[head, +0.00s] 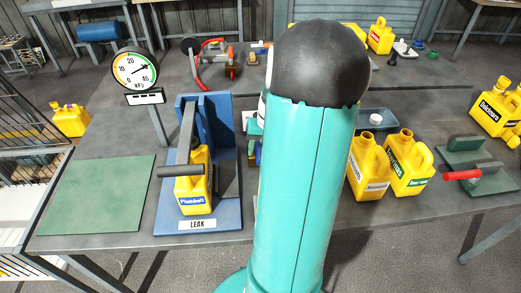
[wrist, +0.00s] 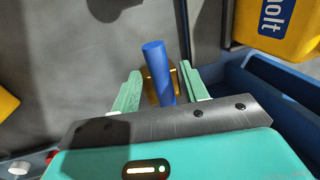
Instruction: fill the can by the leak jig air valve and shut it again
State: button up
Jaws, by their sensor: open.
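The leak jig (head: 217,118) is a blue stand labelled LEAK, left of my arm in the head view. A yellow can (head: 201,183) with a blue-and-white label stands upright in it, behind a dark handle (head: 180,171). The can also shows at the top right of the wrist view (wrist: 277,40). The round gauge (head: 134,68), marked in kPa, stands behind the jig. In the wrist view, my gripper (wrist: 159,72) is open, its pale green fingers either side of a blue valve lever (wrist: 157,68) over a brass body. Contact is unclear. My arm hides the gripper in the head view.
Two open yellow cans (head: 369,165) (head: 407,162) stand right of my arm. A green fixture with a red handle (head: 463,175) is farther right. A green mat (head: 98,193) lies bare at the left. Loose fittings and tools lie at the back.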

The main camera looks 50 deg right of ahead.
jog(key=shift+f, duration=0.35)
grip_shut()
